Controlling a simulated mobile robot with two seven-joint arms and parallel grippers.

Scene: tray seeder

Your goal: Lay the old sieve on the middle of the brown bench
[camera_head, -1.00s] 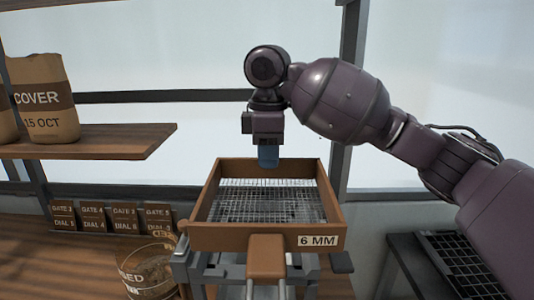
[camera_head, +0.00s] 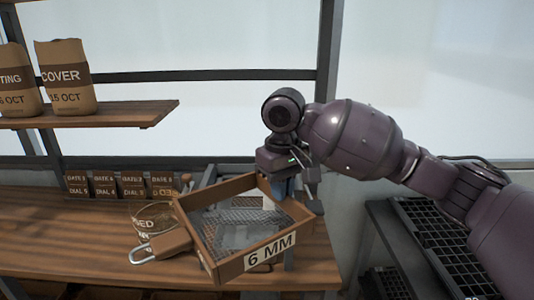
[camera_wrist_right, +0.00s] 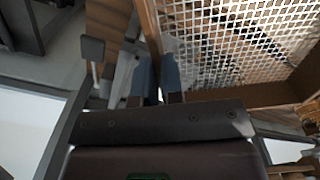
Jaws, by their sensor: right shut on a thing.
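The old sieve (camera_head: 268,257) is a square brown wooden frame with wire mesh and a "6 MM" label. It hangs tilted in the head view, over the right part of the brown bench (camera_head: 85,245). My right gripper (camera_head: 281,190) is shut on its far right frame wall. In the right wrist view the blue fingertips (camera_wrist_right: 158,75) pinch the frame edge, and the mesh (camera_wrist_right: 235,35) spreads to the upper right. Whether the sieve touches anything below is hidden. My left gripper is not in view.
A clear container labelled "ED" (camera_head: 152,222) and a brown block with a metal loop (camera_head: 160,245) are close to the sieve's left. Gate cards (camera_head: 120,186) stand at the bench's back. Bags (camera_head: 65,75) sit on a shelf (camera_head: 90,115). Black trays (camera_head: 440,235) are at right. The bench's left front is clear.

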